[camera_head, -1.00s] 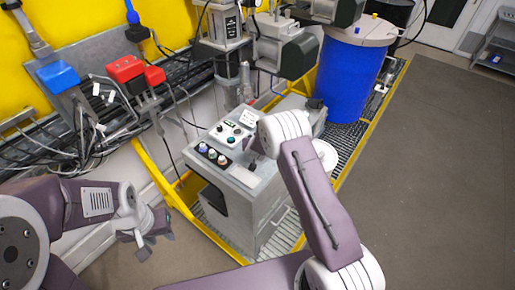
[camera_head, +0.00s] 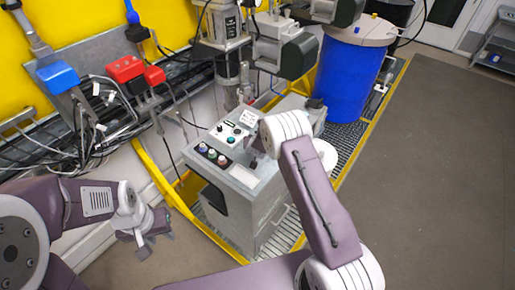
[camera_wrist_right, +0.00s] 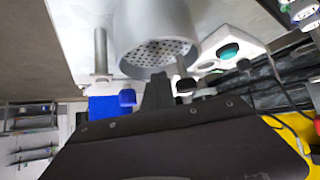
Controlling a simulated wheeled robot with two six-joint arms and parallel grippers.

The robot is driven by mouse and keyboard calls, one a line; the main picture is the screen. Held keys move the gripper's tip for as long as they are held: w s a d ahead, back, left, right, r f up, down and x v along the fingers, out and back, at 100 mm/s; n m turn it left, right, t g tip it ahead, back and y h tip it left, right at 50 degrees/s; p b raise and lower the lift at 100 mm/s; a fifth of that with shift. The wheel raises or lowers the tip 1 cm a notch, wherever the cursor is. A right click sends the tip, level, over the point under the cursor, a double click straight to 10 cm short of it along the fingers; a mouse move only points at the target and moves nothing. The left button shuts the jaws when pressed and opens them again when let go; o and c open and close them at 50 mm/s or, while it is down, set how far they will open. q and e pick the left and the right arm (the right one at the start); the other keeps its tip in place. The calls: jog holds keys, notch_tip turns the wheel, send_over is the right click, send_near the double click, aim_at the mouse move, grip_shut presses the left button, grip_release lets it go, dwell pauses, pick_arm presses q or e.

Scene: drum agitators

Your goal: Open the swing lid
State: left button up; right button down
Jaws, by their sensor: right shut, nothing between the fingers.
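No part shows clearly as the swing lid. The grey control cabinet (camera_head: 265,195) stands in the middle of the head view, its top carrying buttons and a panel (camera_head: 230,135). The blue drum (camera_head: 347,80) behind it has a pale flat top (camera_head: 362,29). My right gripper is hidden behind my right arm in the head view. In the right wrist view its narrow fingertips (camera_wrist_right: 157,90) are together and empty, close to a grey cylinder (camera_wrist_right: 155,40) with a perforated end. Contact cannot be told. My left gripper (camera_head: 155,235) is open and empty, left of the cabinet.
A yellow frame (camera_head: 160,185) and floor grating (camera_head: 280,240) surround the cabinet. Red (camera_head: 125,69) and blue (camera_head: 57,76) boxes with cables sit along the left wall. Agitator motors (camera_head: 285,50) hang behind the cabinet. The floor on the right is clear.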

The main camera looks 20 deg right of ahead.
jog(key=shift+s+a+r, duration=0.1)
jog(key=shift+s+r, duration=0.1)
jog(key=b+v, duration=0.2)
jog(key=v, duration=0.5)
jog(key=shift+s+a+r, duration=0.15)
jog(key=shift+s+r, duration=0.3)
jog(key=shift+s, duration=0.1)
jog(key=shift+f, duration=0.1)
